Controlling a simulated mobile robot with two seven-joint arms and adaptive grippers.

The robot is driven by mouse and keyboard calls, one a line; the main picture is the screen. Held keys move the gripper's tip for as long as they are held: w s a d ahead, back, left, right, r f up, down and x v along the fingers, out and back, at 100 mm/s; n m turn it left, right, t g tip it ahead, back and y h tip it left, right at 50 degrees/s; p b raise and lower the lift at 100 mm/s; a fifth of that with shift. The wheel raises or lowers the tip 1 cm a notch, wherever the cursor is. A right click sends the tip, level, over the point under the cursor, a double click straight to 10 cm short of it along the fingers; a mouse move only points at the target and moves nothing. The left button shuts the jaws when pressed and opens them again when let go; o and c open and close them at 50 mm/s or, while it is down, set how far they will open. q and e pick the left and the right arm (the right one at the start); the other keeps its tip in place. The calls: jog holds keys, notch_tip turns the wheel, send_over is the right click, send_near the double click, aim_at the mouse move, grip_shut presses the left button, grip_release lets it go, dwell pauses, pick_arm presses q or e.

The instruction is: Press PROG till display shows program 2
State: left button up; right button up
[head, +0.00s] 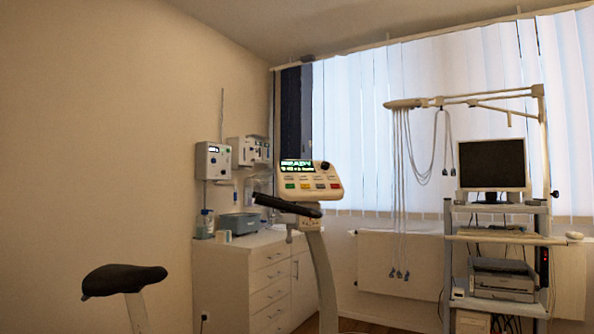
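The exercise bike's control console (311,181) stands in the middle of the head view on a pale post. Its display (298,166) is lit green. The top line seems to read READY, and a smaller line below is too small to read surely. Several coloured buttons, green, red, yellow and others, sit below the display. Their labels are too small to read, so I cannot tell which one is PROG. A round knob is at the console's upper right. Neither of my grippers is in view.
Black handlebars (287,206) stick out left of the console. The bike's black saddle (123,281) is at the lower left. A white cabinet (240,284) with devices stands behind. A cart (448,268) with a monitor (492,164) and hanging cables is at the right.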

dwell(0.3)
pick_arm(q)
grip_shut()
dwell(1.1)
